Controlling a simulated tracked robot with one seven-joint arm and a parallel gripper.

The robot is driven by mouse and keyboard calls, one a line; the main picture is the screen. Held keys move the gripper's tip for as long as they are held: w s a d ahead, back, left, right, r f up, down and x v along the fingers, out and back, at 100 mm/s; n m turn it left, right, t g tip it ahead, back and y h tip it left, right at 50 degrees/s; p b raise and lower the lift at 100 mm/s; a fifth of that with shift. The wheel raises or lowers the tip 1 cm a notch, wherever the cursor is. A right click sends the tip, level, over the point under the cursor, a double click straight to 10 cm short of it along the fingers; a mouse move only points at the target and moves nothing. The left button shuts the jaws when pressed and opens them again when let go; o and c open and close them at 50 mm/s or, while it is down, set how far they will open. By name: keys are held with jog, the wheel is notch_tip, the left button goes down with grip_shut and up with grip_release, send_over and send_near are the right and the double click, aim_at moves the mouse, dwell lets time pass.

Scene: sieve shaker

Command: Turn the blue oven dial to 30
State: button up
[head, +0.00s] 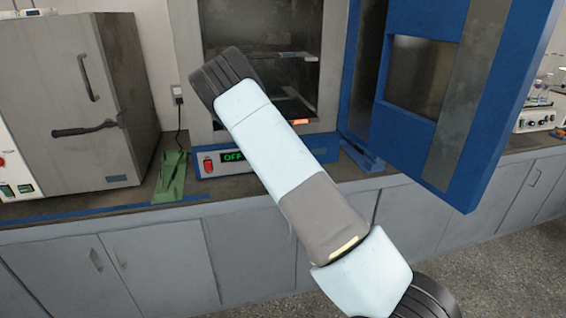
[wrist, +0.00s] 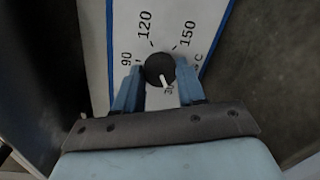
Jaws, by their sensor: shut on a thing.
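The blue oven (head: 208,165) stands on the bench in the head view, with its door (head: 428,80) open to the right. Its display (head: 233,156) reads OFF. My arm crosses in front of it and hides the dial and my gripper there. In the wrist view, the dial (wrist: 160,69) is a round black knob with a white pointer. My gripper (wrist: 159,72) has one blue finger on each side of the knob and is shut on it. The pointer aims down and slightly right, at a partly hidden number beginning with 3. The marks 90, 120 and 150 are readable.
A grey oven (head: 70,110) stands at the left on the bench. A green object (head: 171,178) lies between the two ovens. White lab equipment (head: 538,118) stands at the far right. The open door juts out beyond the bench edge.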

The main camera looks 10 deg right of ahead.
jog(key=shift+s+a+f, duration=0.15)
jog(key=shift+a+f, duration=0.1)
jog(key=shift+f, duration=0.15)
jog(key=o, duration=0.8)
jog(key=shift+o, duration=1.3)
jog(key=shift+d+r, duration=0.15)
jog(key=shift+r, duration=0.05)
jog(key=s, duration=1.3)
jog(key=shift+s+a+r, duration=0.25)
jog(key=shift+a+r, duration=0.05)
jog(key=shift+r, duration=0.1)
jog(key=shift+d+r, duration=0.1)
